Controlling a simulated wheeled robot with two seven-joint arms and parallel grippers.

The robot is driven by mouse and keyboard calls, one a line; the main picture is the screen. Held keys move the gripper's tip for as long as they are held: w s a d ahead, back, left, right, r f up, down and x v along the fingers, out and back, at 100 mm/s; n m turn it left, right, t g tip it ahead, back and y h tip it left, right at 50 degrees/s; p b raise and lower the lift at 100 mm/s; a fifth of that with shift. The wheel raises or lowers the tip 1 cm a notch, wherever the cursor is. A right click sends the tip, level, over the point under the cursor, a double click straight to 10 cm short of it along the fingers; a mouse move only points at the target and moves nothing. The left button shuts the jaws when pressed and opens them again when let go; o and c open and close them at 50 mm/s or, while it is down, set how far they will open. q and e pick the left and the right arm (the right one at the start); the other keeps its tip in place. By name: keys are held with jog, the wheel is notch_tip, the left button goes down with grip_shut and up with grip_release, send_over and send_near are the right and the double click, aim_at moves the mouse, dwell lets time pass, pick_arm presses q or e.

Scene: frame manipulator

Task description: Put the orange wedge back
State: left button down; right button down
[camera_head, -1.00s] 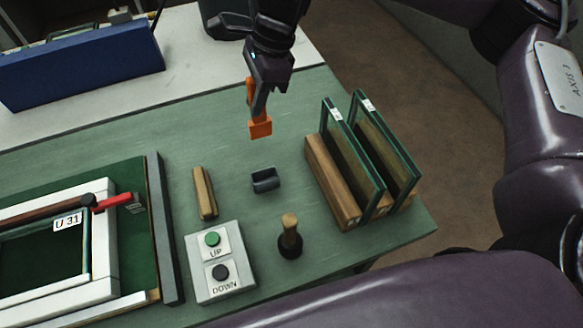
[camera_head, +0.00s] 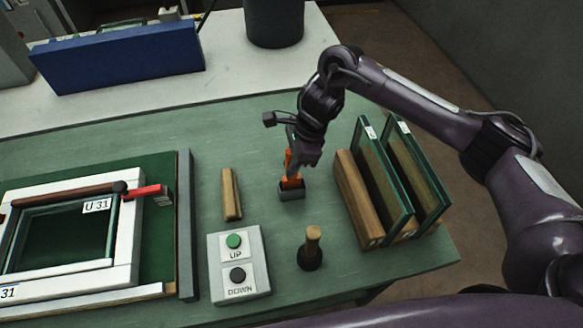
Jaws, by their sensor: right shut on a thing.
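The orange wedge (camera_head: 291,182) is upright, with its lower end at the small dark holder (camera_head: 292,194) on the green table. I cannot tell how deep it sits in the holder. My right gripper (camera_head: 291,165) comes down from above and is shut on the wedge's upper part, hiding some of it. My left gripper is not in view.
A wooden block (camera_head: 231,194) and the UP/DOWN button box (camera_head: 239,262) stand left of the holder. A wooden-handled tool (camera_head: 312,247) stands in front. The rack with glass panes (camera_head: 362,205) is close on the right. A frame labelled U 31 (camera_head: 128,240) lies left.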

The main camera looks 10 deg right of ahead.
aim_at(295, 182)
notch_tip(295, 182, down, 3)
jog(key=shift+r, duration=0.15)
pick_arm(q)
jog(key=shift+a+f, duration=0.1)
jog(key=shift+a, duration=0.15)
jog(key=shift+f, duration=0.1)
pick_arm(e)
jog(key=shift+b, duration=0.3)
jog(key=c, duration=1.3)
grip_release()
jog(key=shift+c, duration=0.2)
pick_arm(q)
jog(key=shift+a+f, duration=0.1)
